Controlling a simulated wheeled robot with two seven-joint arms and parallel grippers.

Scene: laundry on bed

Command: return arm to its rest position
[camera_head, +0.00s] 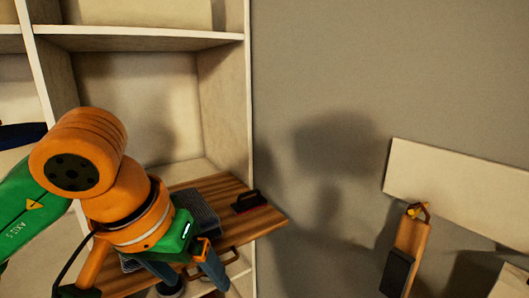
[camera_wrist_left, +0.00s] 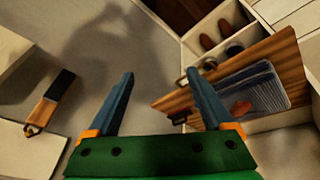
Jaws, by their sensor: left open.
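My left arm, orange and green, comes in from the left in the head view. It is raised in front of the white shelf unit and bent downward. My left gripper (camera_head: 196,286) is open, its two blue-grey fingers apart over the lower edge of a wooden board. In the left wrist view the open fingers (camera_wrist_left: 160,73) have nothing between them. My right gripper is in neither view.
The wooden board (camera_head: 270,222) juts from the shelf unit (camera_head: 145,38). It bears a grey ribbed thing (camera_head: 196,207) and a dark-handled brush (camera_head: 248,202). A wooden-handled tool (camera_head: 411,240) hangs at right. Shoes (camera_wrist_left: 232,32) stand in a compartment.

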